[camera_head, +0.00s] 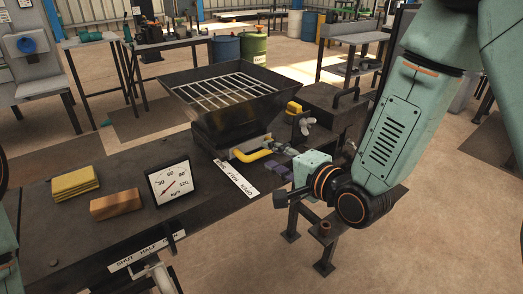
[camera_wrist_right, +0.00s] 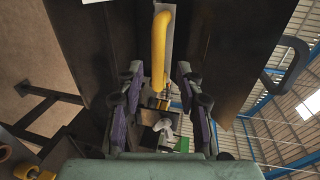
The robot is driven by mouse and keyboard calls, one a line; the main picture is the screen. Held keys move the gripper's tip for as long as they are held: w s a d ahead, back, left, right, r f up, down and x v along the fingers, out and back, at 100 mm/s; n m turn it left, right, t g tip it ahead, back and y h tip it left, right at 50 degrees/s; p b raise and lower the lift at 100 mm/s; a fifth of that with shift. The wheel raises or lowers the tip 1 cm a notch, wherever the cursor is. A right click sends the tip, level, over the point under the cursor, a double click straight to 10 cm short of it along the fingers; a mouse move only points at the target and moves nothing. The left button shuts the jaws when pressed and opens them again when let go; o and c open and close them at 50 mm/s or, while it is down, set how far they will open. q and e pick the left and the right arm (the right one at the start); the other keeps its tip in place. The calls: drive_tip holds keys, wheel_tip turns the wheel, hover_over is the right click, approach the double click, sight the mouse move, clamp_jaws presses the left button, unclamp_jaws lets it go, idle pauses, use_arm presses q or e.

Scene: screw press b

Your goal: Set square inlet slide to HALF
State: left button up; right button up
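The slide's yellow handle (camera_head: 254,154) sticks out below the hopper, beside a white strip (camera_head: 237,180) on which OPEN and HALF can be read. My right gripper (camera_head: 278,160) is close to the right end of this handle. In the right wrist view, the yellow handle (camera_wrist_right: 160,48) lies ahead, in line with the gap between the fingers of my right gripper (camera_wrist_right: 159,85). The fingers are apart, with purple pads on both sides, and I see no contact. The slide plate is mostly hidden, so its exact position cannot be told. My left gripper is not in view.
The dark hopper (camera_head: 185,104) with its grate stands just behind the handle. A second yellow handle (camera_head: 294,108) and a wing-shaped grey knob (camera_head: 306,124) are near.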

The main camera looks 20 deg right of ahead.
sight(268, 153)
drive_tip(key=w, duration=0.2)
drive_tip(key=w+f, duration=0.1)
drive_tip(key=w, duration=0.1)
drive_tip(key=shift+a+f, duration=0.15)
drive_tip(key=shift+a, duration=0.05)
drive_tip(key=shift+w+a, duration=0.15)
drive_tip(key=shift+a, duration=0.35)
drive_tip(key=shift+d, duration=0.5)
drive_tip(key=shift+c, duration=0.4)
drive_tip(key=shift+a, duration=0.3)
drive_tip(key=c, duration=0.4)
drive_tip(key=shift+c, duration=1)
drive_tip(key=shift+d, duration=0.1)
clamp_jaws()
